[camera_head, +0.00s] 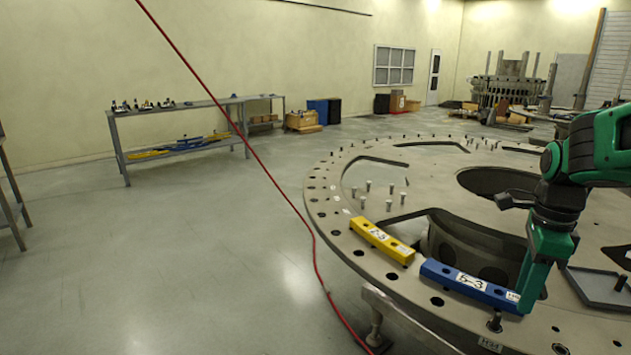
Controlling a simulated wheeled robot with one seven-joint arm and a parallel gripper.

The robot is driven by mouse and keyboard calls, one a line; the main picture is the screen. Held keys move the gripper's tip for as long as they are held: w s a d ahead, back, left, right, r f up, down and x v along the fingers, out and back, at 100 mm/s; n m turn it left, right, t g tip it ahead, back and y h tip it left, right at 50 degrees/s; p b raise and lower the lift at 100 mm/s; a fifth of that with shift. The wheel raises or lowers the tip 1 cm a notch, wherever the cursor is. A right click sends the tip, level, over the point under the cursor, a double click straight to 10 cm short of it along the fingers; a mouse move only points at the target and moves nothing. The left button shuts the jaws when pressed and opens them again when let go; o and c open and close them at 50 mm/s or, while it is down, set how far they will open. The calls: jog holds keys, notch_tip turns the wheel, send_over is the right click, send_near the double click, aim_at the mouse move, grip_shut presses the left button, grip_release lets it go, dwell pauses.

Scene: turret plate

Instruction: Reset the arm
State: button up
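My green and black arm (593,150) comes in from the right edge, over the large round turret plate (330,215). My gripper (533,285) points down at the right end of a blue bar (455,279) with a white label. Its green finger overlaps that end in the picture. I cannot tell whether it touches the bar, or whether the fingers are open or shut. The blue bar lies on the plate's near rim. A yellow bar (381,242), also labelled, lies on the rim to its left.
Several upright pins (368,187) stand on the plate, which has large cut-outs and holes. A red cable (262,165) hangs across the view to the floor. A workbench (185,112) stands by the left wall. The floor (180,240) at left is clear.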

jog(key=s+a+f+n, duration=0.1)
jog(key=s+f+n, duration=0.2)
jog(key=s+n, duration=1.3)
jog(key=shift+s+n, duration=0.4)
jog(key=shift+n, duration=0.6)
jog(key=shift+a+f, duration=0.1)
jog(key=shift+w+f, duration=0.25)
jog(key=shift+w, duration=0.35)
